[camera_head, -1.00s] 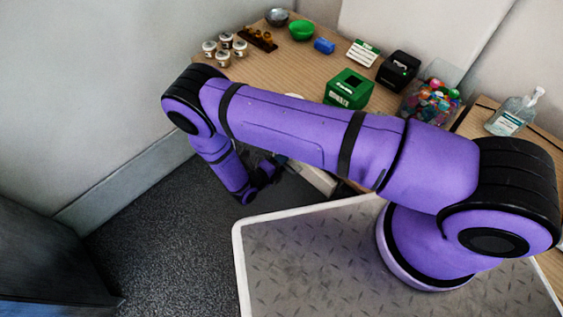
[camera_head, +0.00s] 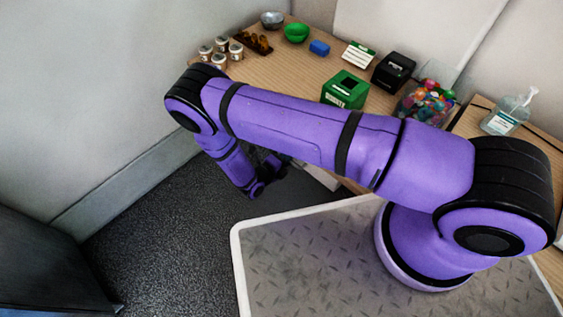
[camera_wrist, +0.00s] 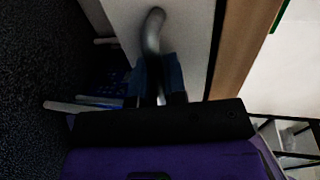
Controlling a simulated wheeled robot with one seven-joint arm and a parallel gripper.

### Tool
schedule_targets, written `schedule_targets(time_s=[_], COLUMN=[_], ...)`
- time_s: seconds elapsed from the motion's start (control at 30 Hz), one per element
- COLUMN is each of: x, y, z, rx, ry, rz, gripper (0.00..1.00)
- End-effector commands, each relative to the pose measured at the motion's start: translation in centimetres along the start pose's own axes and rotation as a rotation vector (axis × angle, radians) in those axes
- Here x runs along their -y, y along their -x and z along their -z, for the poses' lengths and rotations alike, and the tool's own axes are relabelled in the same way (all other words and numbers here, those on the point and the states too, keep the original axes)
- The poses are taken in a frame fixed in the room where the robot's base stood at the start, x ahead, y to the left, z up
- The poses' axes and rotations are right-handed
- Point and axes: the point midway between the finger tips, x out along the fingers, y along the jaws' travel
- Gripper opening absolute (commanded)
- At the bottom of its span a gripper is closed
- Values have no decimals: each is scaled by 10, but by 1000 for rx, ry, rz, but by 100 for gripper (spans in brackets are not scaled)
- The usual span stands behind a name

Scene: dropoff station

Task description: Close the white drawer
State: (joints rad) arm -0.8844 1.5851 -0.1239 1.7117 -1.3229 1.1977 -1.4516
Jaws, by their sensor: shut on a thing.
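The white drawer (camera_head: 320,174) shows in the head view as a short pale strip under the wooden table's front edge, mostly hidden behind my arm. In the wrist view its white front (camera_wrist: 196,45) fills the upper middle, with a curved grey handle (camera_wrist: 153,28) on it. My gripper (camera_wrist: 157,80) is shut on this handle, its two dark fingers on either side. In the head view my gripper (camera_head: 271,167) is low, beside the drawer, and its fingers are hard to make out. How far the drawer stands out is not clear.
The wooden table (camera_head: 330,63) carries several jars, bowls, a green box (camera_head: 345,89), a black device (camera_head: 393,71) and a clear bin of colourful items (camera_head: 427,101). A wall stands at left. Dark floor (camera_head: 180,230) is free at lower left.

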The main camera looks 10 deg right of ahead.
Motion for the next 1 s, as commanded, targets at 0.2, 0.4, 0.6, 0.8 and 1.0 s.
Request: schedule_targets(time_s=[0.2, 0.4, 0.6, 0.8, 1.0], x=[2, 2, 2, 2, 1], y=[-4, -4, -3, 15, 53], z=[0, 0, 0, 0, -1], rx=[-2, -2, -2, -1, 1], ry=[0, 0, -1, -1, -1], rz=[6, 7, 9, 6, 2], gripper=[15, 37, 37, 37, 37])
